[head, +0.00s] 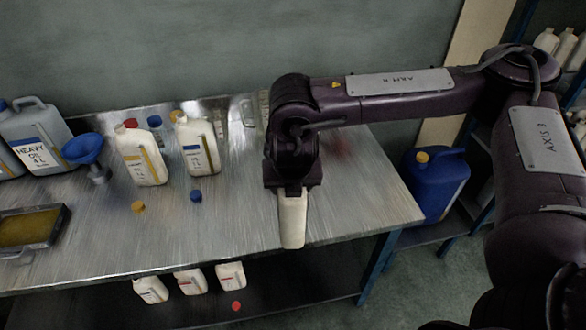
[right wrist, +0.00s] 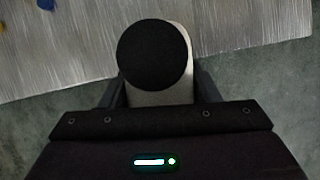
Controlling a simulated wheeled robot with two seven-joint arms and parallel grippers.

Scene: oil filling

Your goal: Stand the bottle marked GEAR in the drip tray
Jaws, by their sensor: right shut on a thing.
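My right gripper (head: 292,190) is shut on a cream bottle (head: 292,222), which hangs below it over the right front part of the bench. In the right wrist view the bottle (right wrist: 180,92) with a round black cap (right wrist: 155,56) sits between the fingers. Its label is not readable, so I cannot tell whether it is marked GEAR. A shallow tray (head: 50,240) with yellow-brown contents, likely the drip tray, lies at the left front of the bench. My left gripper is not in view.
Two cream bottles (head: 141,157) (head: 199,148) stand mid-bench, with a yellow cap (head: 138,207) and a blue cap (head: 196,196) before them. A blue funnel (head: 84,150) and HEAVY OIL can (head: 38,138) are at left. Several bottles stand on the lower shelf (head: 330,282).

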